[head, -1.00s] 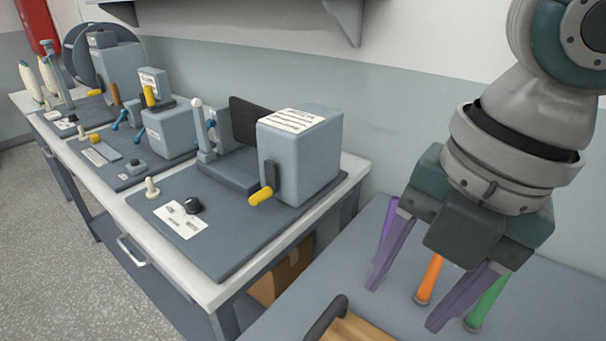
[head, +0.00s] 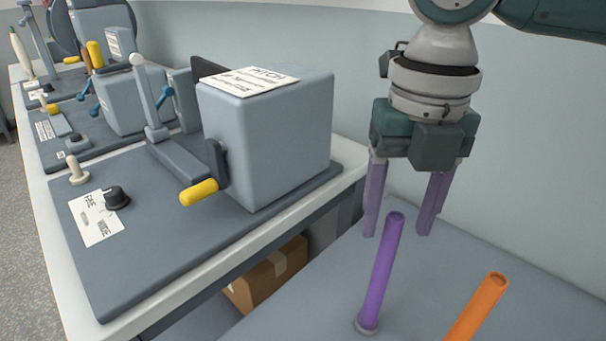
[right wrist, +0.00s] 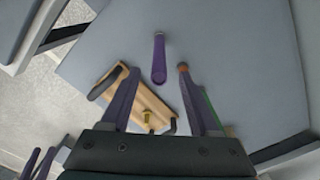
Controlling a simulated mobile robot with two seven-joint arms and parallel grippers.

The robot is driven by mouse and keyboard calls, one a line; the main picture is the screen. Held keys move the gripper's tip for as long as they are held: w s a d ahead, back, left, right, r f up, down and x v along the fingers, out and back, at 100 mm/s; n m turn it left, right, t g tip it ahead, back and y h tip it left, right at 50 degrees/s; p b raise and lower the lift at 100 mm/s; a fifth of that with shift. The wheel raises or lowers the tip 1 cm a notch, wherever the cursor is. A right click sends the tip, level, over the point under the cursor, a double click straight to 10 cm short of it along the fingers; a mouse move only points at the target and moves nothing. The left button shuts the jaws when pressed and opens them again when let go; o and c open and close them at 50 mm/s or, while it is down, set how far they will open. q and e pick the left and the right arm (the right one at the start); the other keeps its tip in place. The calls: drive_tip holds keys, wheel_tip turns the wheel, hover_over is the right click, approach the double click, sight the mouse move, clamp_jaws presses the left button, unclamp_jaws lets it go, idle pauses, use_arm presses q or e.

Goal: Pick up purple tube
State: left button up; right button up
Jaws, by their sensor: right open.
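The purple tube (head: 381,275) stands upright on the grey table, on a small round foot, near the bottom of the head view. My right gripper (head: 397,234) points down, open and empty, behind the tube's top in that view. Its two long purple fingers show to either side of the tube top, with no contact visible. In the right wrist view the purple tube (right wrist: 159,60) appears between the open fingertips. At that view's lower left, two dark purple bars (right wrist: 36,162) look like my left gripper's fingers, partly cut off.
An orange tube (head: 478,308) stands right of the purple one. A green tube (right wrist: 209,108) is partly hidden behind a finger. A wooden tray (right wrist: 162,113) with dark handles lies on the table. A bench (head: 130,316) with grey machines stands at left; a cardboard box (head: 268,278) is beneath.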

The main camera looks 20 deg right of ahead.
sight(390, 244)
wheel_tip(390, 244, down, 5)
drive_tip(key=shift+w+f, duration=0.1)
drive_tip(key=shift+w, duration=0.05)
clamp_jaws()
idle(0.5)
idle(0.9)
